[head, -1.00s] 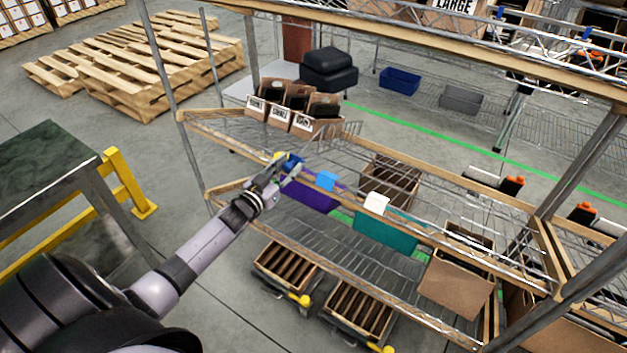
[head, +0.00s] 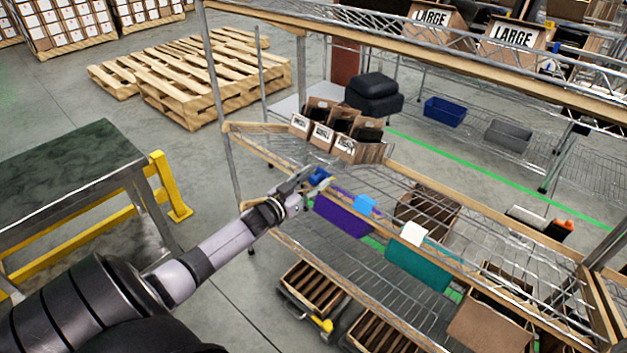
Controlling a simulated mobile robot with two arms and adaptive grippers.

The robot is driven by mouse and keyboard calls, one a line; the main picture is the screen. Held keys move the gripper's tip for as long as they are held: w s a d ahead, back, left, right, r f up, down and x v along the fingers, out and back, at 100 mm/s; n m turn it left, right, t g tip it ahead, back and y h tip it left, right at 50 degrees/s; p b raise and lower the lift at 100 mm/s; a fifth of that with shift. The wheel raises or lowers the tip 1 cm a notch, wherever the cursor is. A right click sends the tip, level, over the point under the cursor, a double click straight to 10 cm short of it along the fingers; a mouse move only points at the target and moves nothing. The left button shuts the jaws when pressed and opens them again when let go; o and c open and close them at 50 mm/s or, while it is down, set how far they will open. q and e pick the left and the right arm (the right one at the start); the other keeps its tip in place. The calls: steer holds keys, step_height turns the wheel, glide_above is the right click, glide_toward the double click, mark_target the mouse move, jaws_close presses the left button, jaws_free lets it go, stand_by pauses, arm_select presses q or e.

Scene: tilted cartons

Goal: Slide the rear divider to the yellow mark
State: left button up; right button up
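My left gripper (head: 308,180) reaches the front wooden rail of the wire shelf (head: 460,205), just in front of the tilted cartons. A blue piece (head: 320,174) shows at its fingertips. A small yellowish spot, possibly the yellow mark, shows beside it. Whether the fingers are open, shut or touching anything is too small to tell. A light blue tag (head: 363,204) and a white tag (head: 412,233) sit along the same rail to the right. Thin wires stand beside the cartons; I cannot tell which is the rear divider. My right gripper is not in view.
Several tilted cartons (head: 340,137) stand at the shelf's left end. A purple panel (head: 341,217) and a teal panel (head: 417,267) show below the rail. A brown carton (head: 490,325) is at lower right. A green-topped table (head: 65,180) and yellow guard (head: 172,190) stand left.

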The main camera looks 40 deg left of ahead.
arm_select(q)
steer(key=shift+s+f, duration=0.1)
steer(key=shift+s, duration=0.45)
steer(key=s, duration=1.1)
steer(key=shift+a, duration=0.2)
